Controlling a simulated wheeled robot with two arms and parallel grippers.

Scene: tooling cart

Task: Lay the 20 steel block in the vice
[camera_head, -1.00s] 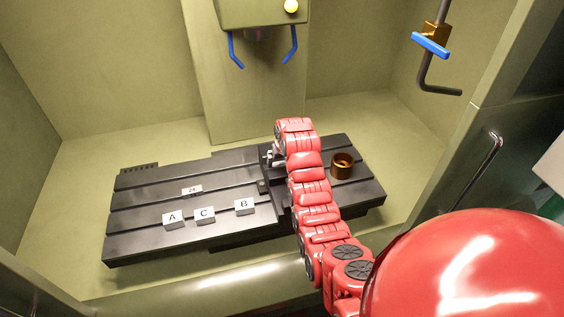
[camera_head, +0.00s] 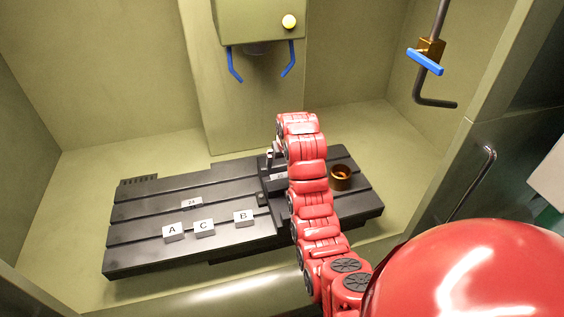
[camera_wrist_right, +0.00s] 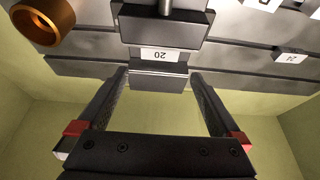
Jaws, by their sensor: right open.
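The 20 steel block (camera_wrist_right: 160,54) shows its white "20" label between the dark jaws of the vice (camera_wrist_right: 162,27) in the right wrist view. The label reads upside down there. In the head view, part of the label (camera_head: 279,177) shows in the vice beside my right arm, which hides the rest. My right gripper (camera_wrist_right: 159,75) is open, with its two fingers apart on either side of the far jaw, and nothing is held. In the head view my right gripper (camera_head: 270,157) is small at the back of the vice. My left gripper is not in view.
Tags A (camera_head: 173,231), C (camera_head: 204,228) and B (camera_head: 244,218) and a block labelled 24 (camera_head: 191,202) lie on the slotted table left of the vice. A copper-coloured ring (camera_head: 341,177) stands to the right. A spindle head with blue levers (camera_head: 262,20) hangs above.

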